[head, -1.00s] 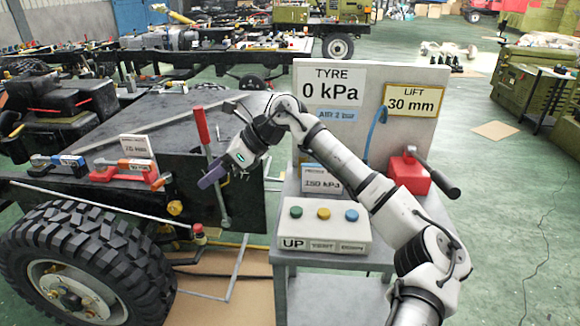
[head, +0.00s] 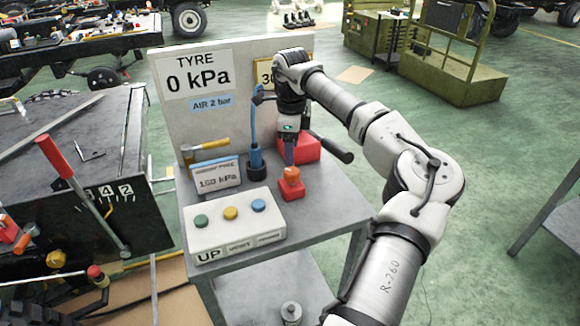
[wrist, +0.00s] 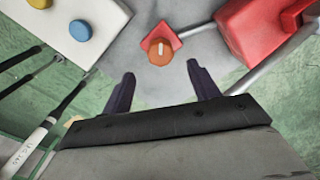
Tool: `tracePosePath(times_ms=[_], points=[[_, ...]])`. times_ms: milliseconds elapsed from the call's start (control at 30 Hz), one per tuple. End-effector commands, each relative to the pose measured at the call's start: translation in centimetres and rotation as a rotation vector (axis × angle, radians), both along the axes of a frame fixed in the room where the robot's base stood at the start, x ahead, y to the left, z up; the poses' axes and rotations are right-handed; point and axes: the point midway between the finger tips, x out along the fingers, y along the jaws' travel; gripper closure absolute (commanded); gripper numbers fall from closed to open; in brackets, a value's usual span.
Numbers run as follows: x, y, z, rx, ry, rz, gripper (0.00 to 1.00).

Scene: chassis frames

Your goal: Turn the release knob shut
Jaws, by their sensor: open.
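The release knob (head: 292,177) is a small orange knob on a red square base, standing on the grey bench to the right of the button box. In the wrist view the knob (wrist: 160,51) has a pale line on its top, running roughly along the direction my fingers point. My gripper (head: 289,157) points down over the bench just above the knob, seen from its side in the head view. In the wrist view my gripper (wrist: 160,73) is open, its two dark fingers apart and empty. The knob appears beyond the fingertips, between their lines, not touched.
A red pump block (head: 308,149) with a black-ended lever stands close behind and right of my gripper. The button box (head: 233,222) is left of the knob. The bench front right (head: 335,205) is clear.

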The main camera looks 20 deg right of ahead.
Motion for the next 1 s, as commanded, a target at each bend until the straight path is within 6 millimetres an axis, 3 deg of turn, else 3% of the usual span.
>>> tracePosePath(times_ms=[200,400,800,1000], points=[[0.0,0.1,-4.3,0.003,0.002,0.002,0.4],[0.0,0.1,-6.8,0.002,0.0,0.002,0.4],[0.0,0.1,-7.6,0.001,-0.002,0.001,0.4],[0.0,0.1,-7.6,0.002,-0.001,0.001,0.66]])
